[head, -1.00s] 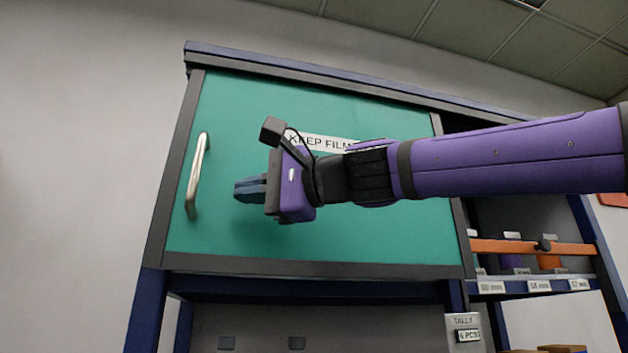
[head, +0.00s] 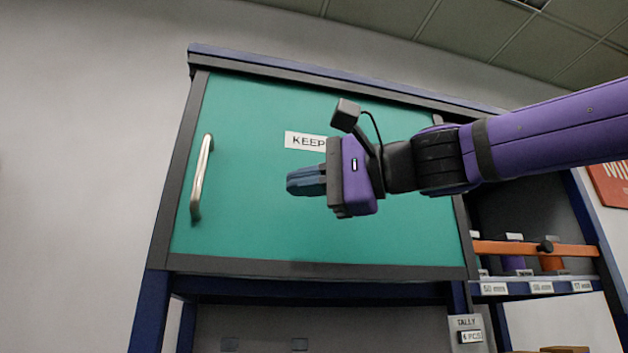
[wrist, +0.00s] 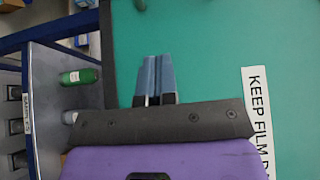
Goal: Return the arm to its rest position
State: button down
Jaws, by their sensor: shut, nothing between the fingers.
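My gripper (head: 306,181) is in front of the closed teal cabinet door (head: 250,235) in the head view, right of the door's metal handle (head: 202,178) and apart from it. Its blue fingers are together with nothing between them; they also show in the wrist view (wrist: 154,78). My purple arm reaches in from the right. It hides part of the white "KEEP FILM" label (head: 305,141), which shows more fully in the wrist view (wrist: 258,125).
Right of the door, an open shelf holds spools behind an orange bar (head: 500,247). A tally box (head: 466,332) hangs below it. The wrist view shows a green bottle (wrist: 80,77) at the left. The wall at the left is bare.

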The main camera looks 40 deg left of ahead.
jog(key=shift+w+d, duration=0.25)
jog(key=shift+d, duration=0.4)
jog(key=shift+f, duration=0.1)
jog(key=w+d+f+t+h, duration=0.1)
jog(key=w+f+t+h, duration=0.2)
jog(key=f, duration=0.6)
jog(key=w+d+f+t+h, duration=0.2)
jog(key=f+t, duration=0.1)
jog(key=f, duration=0.6)
jog(key=w+d+f+t+h, duration=0.2)
jog(key=w+d+f, duration=0.15)
jog(key=d, duration=0.25)
jog(key=w+d+f+t+h, duration=0.2)
jog(key=d+f, duration=0.3)
jog(key=d, duration=0.1)
jog(key=s+d+f+m+t+h, duration=0.1)
jog(key=d+f+m+h, duration=0.3)
jog(key=d, duration=1.2)
jog(key=s+d+f+n+t+h, duration=0.1)
jog(key=s+d+f+h, duration=0.3)
jog(key=d, duration=1.1)
jog(key=s+d+f+m, duration=0.1)
jog(key=s+d+f, duration=0.3)
jog(key=d, duration=0.6)
notch_tip(320, 180, down, 3)
jog(key=shift+s+d+r+g, duration=0.1)
jog(key=shift+s+d+g, duration=0.1)
jog(key=shift+d+g, duration=0.1)
